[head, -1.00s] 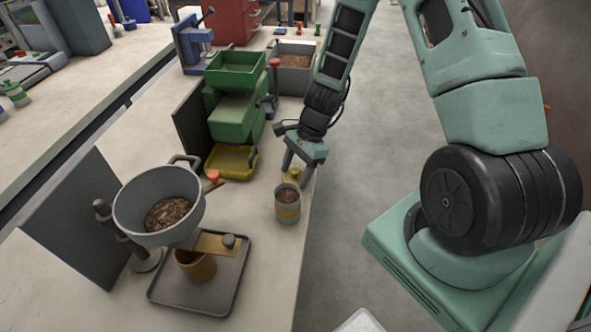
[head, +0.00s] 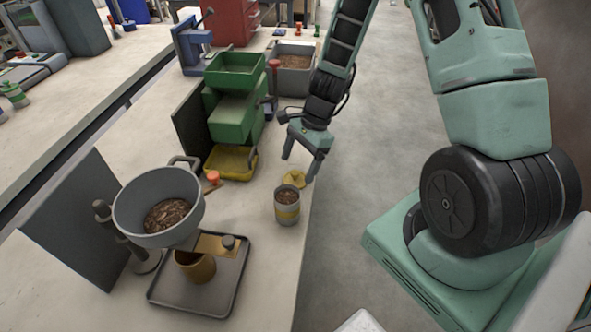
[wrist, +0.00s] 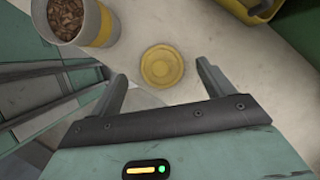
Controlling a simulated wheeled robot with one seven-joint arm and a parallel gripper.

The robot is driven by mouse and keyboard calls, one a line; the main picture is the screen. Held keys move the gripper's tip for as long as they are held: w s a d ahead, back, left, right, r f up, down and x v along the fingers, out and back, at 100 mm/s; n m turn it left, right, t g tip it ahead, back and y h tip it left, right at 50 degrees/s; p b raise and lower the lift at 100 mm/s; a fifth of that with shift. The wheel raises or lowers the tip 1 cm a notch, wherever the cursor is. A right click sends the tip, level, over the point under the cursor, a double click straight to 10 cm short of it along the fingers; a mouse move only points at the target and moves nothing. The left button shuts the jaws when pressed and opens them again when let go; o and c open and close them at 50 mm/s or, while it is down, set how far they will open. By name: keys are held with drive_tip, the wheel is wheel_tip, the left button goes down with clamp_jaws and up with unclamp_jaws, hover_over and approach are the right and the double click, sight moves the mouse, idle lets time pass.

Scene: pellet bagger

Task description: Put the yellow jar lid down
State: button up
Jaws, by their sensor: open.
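The yellow jar lid (head: 293,178) lies on the bench top just behind the jar, near the bench's right edge. In the wrist view the lid (wrist: 162,66) is a round yellow disc lying flat on the pale surface. My gripper (head: 301,168) is open and empty above the lid, apart from it. In the wrist view its fingers (wrist: 160,82) are spread to either side with the lid beyond them. The open jar (head: 287,206), grey with a yellow band, stands upright and holds brown pellets. It also shows in the wrist view (wrist: 100,30).
A grey hopper (head: 130,210) with pellets stands over a tray (head: 165,300) at the front left. A green machine (head: 236,118) with a yellow tray (head: 231,174) stands behind the jar. A grey bin (head: 291,82) stands farther back. Open floor lies right of the bench.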

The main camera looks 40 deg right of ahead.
drive_tip(key=v, duration=0.9)
drive_tip(key=s+a+r+n+g+h, duration=0.1)
drive_tip(key=s+a+r+n, duration=0.2)
drive_tip(key=a+n, duration=0.3)
drive_tip(key=s+a+r+n, duration=0.2)
drive_tip(key=a+r+n, duration=0.15)
drive_tip(key=a, duration=0.45)
drive_tip(key=s+a+r+n+h, duration=0.1)
drive_tip(key=s+a+r+n, duration=0.1)
drive_tip(key=s+a+n, duration=0.2)
drive_tip(key=s+a+r+n+t+h, duration=0.1)
drive_tip(key=s+a+n, duration=0.4)
drive_tip(key=s+n, duration=0.6)
drive_tip(key=shift+r+n+h, duration=0.5)
drive_tip(key=shift+r+n, duration=0.15)
drive_tip(key=shift+r, duration=0.15)
drive_tip(key=shift+w, duration=0.1)
